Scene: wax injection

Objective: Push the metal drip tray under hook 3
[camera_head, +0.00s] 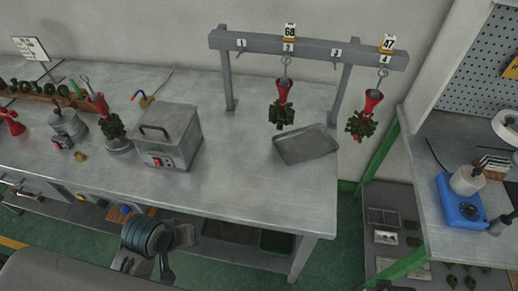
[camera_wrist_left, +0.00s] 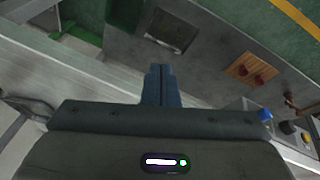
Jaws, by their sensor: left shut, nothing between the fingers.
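The grey metal drip tray (camera_head: 305,146) lies turned at an angle on the bench at its right end, in front of the rack's right post. Hook 3 (camera_head: 336,64) hangs empty from the rack bar, between the labels 2 and 4. The tray is below and slightly left of it in the picture; whether it is exactly under it I cannot tell. My left gripper (camera_wrist_left: 161,84) is shut and empty in the left wrist view, with the bench's underside and floor beyond its fingers. My left wrist shows low in the head view, well left of the tray. My right gripper is not in view.
Red-and-green wax trees hang from hook 2 (camera_head: 283,103) and hook 4 (camera_head: 364,117). A metal box with a handle (camera_head: 167,137) stands mid-bench, left of the tray. The bench top between the box and tray is clear. The bench's right edge is close to the tray.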

